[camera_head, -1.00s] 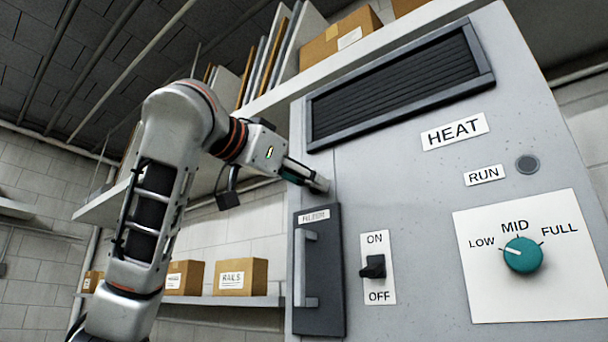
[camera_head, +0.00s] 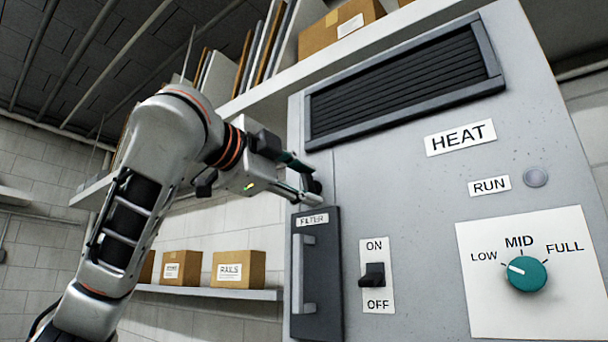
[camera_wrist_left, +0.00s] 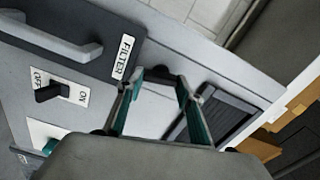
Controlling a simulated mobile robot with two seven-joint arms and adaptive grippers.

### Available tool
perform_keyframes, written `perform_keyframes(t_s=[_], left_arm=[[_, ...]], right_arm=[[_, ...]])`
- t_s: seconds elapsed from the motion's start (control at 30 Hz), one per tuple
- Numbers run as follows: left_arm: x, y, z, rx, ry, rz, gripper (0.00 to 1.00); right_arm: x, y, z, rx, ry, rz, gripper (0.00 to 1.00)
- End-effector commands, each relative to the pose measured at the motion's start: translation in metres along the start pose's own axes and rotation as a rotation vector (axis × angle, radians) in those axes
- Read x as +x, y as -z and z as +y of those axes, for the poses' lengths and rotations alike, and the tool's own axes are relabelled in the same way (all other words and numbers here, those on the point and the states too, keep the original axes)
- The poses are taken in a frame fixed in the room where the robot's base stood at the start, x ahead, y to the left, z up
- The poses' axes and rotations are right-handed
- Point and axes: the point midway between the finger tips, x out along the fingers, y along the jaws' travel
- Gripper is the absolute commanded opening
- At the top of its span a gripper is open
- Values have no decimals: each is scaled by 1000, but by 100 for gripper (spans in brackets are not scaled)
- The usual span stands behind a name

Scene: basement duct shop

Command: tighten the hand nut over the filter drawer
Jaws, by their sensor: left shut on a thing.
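The filter drawer (camera_head: 328,275) is a dark panel with a pale vertical handle and a FILTER label, set flush at the left edge of the grey heater cabinet. It also shows in the left wrist view (camera_wrist_left: 98,28). My left gripper (camera_head: 308,188) is just above the drawer's top edge, shut on the hand nut at the cabinet face. Its two fingers (camera_wrist_left: 160,78) reach toward the cabinet in the left wrist view. The nut is mostly hidden by the fingertips, so its seating cannot be told. My right gripper is out of view.
Right of the drawer is an ON/OFF switch (camera_head: 374,275). Farther right are a teal dial (camera_head: 525,273) pointing toward LOW and a RUN lamp (camera_head: 536,177). A dark louvred vent (camera_head: 405,85) is above. Shelves with boxes (camera_head: 238,268) stand behind my left arm.

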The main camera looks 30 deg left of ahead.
Motion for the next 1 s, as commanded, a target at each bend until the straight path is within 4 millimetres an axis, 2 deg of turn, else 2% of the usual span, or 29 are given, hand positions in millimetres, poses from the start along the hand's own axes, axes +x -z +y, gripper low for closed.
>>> perform_keyframes(t_s=[0.4, 1.0], left_arm=[[0, 0, 0, 211, 1, 0, 14], [0, 0, 1, 248, 1, 0, 14]], right_arm=[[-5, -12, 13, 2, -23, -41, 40], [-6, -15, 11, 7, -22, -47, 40]])
